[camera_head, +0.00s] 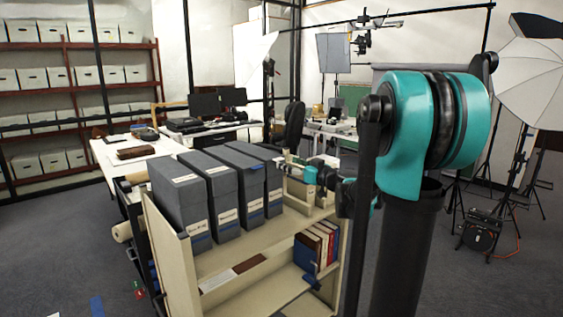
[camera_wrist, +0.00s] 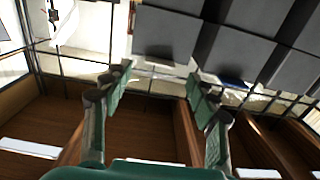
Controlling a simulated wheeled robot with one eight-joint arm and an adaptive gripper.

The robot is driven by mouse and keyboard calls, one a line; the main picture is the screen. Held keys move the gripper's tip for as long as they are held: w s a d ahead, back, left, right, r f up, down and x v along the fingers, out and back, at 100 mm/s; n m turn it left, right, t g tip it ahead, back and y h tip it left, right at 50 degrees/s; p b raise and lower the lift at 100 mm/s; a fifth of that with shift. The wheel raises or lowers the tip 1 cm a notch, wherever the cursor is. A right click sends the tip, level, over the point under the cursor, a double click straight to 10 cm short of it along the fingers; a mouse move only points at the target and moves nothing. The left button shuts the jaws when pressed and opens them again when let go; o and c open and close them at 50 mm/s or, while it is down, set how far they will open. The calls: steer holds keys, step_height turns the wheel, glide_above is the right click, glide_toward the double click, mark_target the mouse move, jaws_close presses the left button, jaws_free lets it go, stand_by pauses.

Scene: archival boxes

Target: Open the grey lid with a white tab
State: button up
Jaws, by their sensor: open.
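Several grey archival boxes stand upright in a row on the cream cart: a front one (camera_head: 181,195), a second (camera_head: 215,190), a third (camera_head: 245,182) and a far one (camera_head: 265,172). White labels show on their front faces and small white marks on some tops; I cannot tell which one has the lid with the white tab. My gripper (camera_head: 290,165) is beside the far box, to its right. In the wrist view my gripper (camera_wrist: 158,86) is open with nothing between its fingers. Grey box surfaces (camera_wrist: 250,55) fill the upper right there, apart from the fingers.
The cart (camera_head: 205,262) has a lower shelf with upright books (camera_head: 318,245). A wooden holder (camera_head: 298,195) stands on its top at the right. A white table (camera_head: 125,165) is behind to the left. Lighting stands and an umbrella (camera_head: 525,80) are at the right.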

steer(key=x, duration=0.5)
jaws_close()
stand_by(0.4)
